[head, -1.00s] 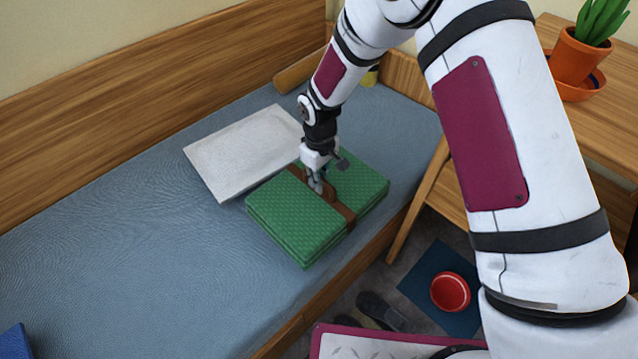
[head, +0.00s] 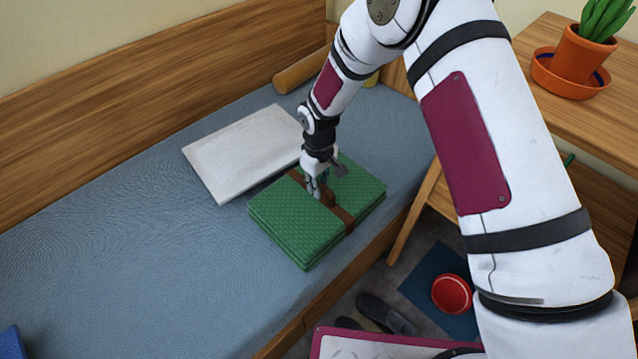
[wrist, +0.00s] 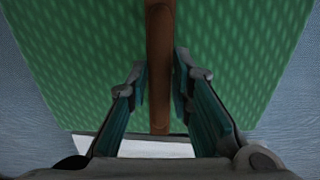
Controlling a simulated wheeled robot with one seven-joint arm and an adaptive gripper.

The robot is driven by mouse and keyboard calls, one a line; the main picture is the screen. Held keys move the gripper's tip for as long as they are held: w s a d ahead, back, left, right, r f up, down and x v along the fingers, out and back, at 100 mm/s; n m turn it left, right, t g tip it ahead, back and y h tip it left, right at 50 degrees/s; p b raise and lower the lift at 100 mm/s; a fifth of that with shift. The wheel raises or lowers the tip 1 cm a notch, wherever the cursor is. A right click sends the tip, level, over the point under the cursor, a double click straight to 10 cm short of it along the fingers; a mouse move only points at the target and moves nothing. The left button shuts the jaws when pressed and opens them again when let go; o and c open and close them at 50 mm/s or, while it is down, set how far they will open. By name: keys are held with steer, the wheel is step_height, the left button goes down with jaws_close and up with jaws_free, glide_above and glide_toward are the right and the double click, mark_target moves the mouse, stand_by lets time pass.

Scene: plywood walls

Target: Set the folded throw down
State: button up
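The folded throw (head: 285,225) is a thick green textured bundle with a brown strap (head: 346,217) and a raised brown handle around its middle. It lies level over the front part of the blue bed (head: 120,255); I cannot tell whether its underside touches the bed. My gripper (head: 317,192) points down at the middle of the throw. The throw (wrist: 85,60) fills most of that view.
A flat whitish pad (head: 243,150) lies on the bed just behind the throw. A wooden table (head: 545,110) with a potted plant (head: 585,55) stands right. Dark shoes (head: 385,313) and a red bowl (head: 452,294) are on the floor.

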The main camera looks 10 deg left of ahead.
steer(key=shift+o, duration=0.3)
step_height(320, 180, up, 12)
steer(key=p, duration=0.2)
steer(key=shift+r, duration=0.2)
